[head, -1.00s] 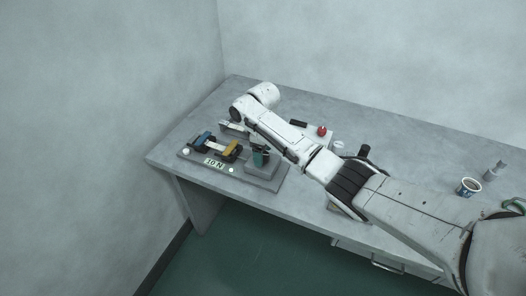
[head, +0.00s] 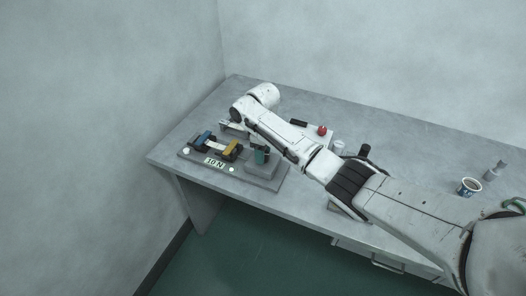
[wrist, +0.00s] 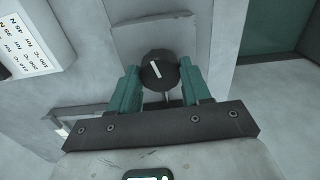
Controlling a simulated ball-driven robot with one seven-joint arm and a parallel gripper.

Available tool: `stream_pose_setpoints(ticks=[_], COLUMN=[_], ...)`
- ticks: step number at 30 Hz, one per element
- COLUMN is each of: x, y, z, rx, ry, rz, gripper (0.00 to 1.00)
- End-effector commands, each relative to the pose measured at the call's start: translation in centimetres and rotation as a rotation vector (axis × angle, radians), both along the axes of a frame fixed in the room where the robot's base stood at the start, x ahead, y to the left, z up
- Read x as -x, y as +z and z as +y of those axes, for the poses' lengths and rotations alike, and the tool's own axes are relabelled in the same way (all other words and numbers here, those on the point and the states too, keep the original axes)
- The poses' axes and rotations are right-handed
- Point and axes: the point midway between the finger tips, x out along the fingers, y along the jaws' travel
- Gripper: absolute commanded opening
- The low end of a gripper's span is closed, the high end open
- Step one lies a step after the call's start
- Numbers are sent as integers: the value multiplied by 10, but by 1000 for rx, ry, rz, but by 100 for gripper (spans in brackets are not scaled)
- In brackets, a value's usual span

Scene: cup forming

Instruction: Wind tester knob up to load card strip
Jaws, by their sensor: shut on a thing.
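The tester (head: 255,178) is a grey base near the left end of the bench. A blue clamp (head: 203,138) and a yellow clamp (head: 230,149) sit on it, with a 10 N label (head: 215,162) in front. I cannot make out the card strip between the clamps. In the wrist view the round black knob (wrist: 157,71) has a white line, tilted slightly from upright. My gripper (wrist: 158,88) is shut on the knob, one teal finger on each side. In the head view the fingers (head: 261,155) show at the tester's right end, and the knob is hidden.
A red knob (head: 322,130) on a pale unit is behind my arm. A cup (head: 468,187) and a small grey bottle (head: 491,174) stand at the right. A printed sign (wrist: 33,41) shows in the wrist view. The bench's back left is clear.

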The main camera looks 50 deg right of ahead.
Motion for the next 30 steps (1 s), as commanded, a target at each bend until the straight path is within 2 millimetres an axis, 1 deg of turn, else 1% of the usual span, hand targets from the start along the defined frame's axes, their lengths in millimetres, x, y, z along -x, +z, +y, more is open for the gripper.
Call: stream_pose_setpoints(ticks=[8, 21, 30], x=[0, -1, 0], y=[2, 2, 1], z=[1, 1, 1], rx=[0, -1, 0], ry=[-66, -355, -488], rz=[0, 0, 0], gripper=[17, 17, 17])
